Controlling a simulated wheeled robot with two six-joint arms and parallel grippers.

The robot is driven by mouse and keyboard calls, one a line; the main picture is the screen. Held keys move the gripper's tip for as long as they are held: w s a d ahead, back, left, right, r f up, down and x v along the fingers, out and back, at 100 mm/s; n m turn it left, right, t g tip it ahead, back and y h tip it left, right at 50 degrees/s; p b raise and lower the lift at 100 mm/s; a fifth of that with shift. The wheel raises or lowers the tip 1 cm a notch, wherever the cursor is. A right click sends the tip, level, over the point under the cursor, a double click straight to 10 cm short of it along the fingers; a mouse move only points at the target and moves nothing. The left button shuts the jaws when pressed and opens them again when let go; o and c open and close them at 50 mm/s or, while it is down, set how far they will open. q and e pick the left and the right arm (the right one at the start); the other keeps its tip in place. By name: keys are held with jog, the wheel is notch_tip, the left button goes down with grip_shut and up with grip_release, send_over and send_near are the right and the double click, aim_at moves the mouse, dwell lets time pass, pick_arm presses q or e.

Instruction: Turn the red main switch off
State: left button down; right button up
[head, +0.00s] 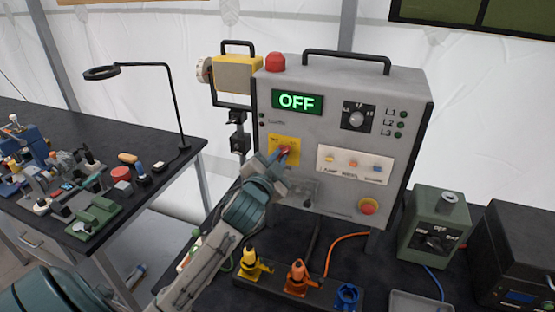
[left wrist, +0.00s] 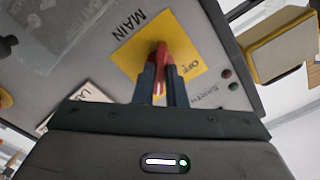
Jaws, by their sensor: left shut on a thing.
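The red main switch (left wrist: 163,58) sits on a yellow plate (left wrist: 190,38) marked MAIN and OFF in the left wrist view. In the head view the red switch (head: 285,151) shows on the yellow plate of the grey control box (head: 300,73). A green display (head: 297,102) on the box reads OFF. My left gripper (head: 276,157) is at the plate, its fingers shut on the red switch handle. In the left wrist view the two fingers (left wrist: 161,84) lie on either side of the handle and partly hide it. My right gripper is not in view.
A grey-green unit (head: 438,230) stands to the right. A cluttered table with a lamp (head: 103,72) is at left.

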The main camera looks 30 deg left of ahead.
pick_arm(q)
jog(key=shift+n, duration=1)
jog(key=n, duration=0.3)
jog(key=n+b, duration=0.1)
jog(key=n, duration=0.4)
jog(key=n+b, duration=0.1)
jog(key=n, duration=0.3)
jog(key=shift+n+b, duration=0.3)
jog(key=shift+n, duration=1.4)
jog(key=c, duration=1.5)
grip_release()
